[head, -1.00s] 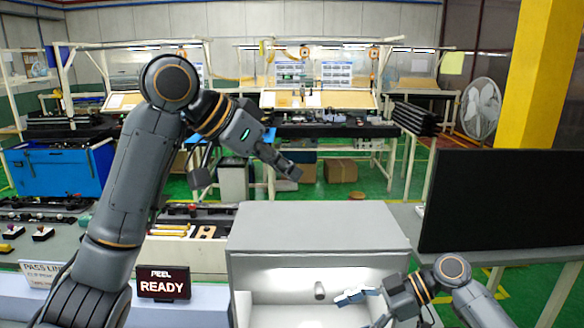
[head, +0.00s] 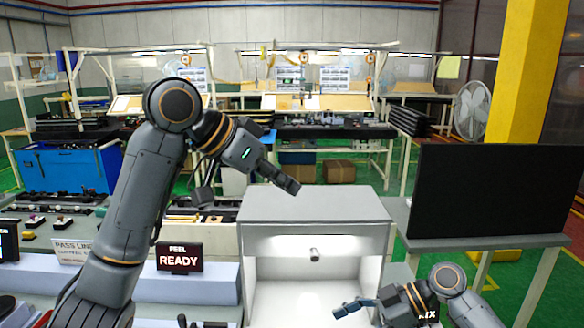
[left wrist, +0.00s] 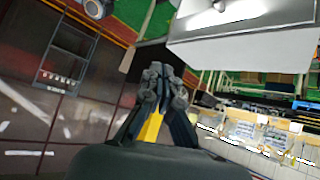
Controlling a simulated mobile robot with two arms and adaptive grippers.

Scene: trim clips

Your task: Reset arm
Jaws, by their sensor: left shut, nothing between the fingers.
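My left arm rises at the left of the head view and bends down to the right. Its gripper (head: 289,184) hangs in front of the top of the grey box, empty. In the left wrist view the left gripper's fingertips (left wrist: 163,75) are together with nothing between them. My right arm is low at the right, and its gripper (head: 345,308) points left in front of the box's lit opening. Its fingers show nearly edge-on, so their opening cannot be made out. No held thing is visible there.
The grey lit box (head: 310,207) stands at the middle front with a small cylinder inside. A dark screen (head: 490,195) is at right. A READY display (head: 179,257) and a PASS LINE sign (head: 72,252) stand at left. Workbenches and a blue cabinet (head: 68,168) are behind.

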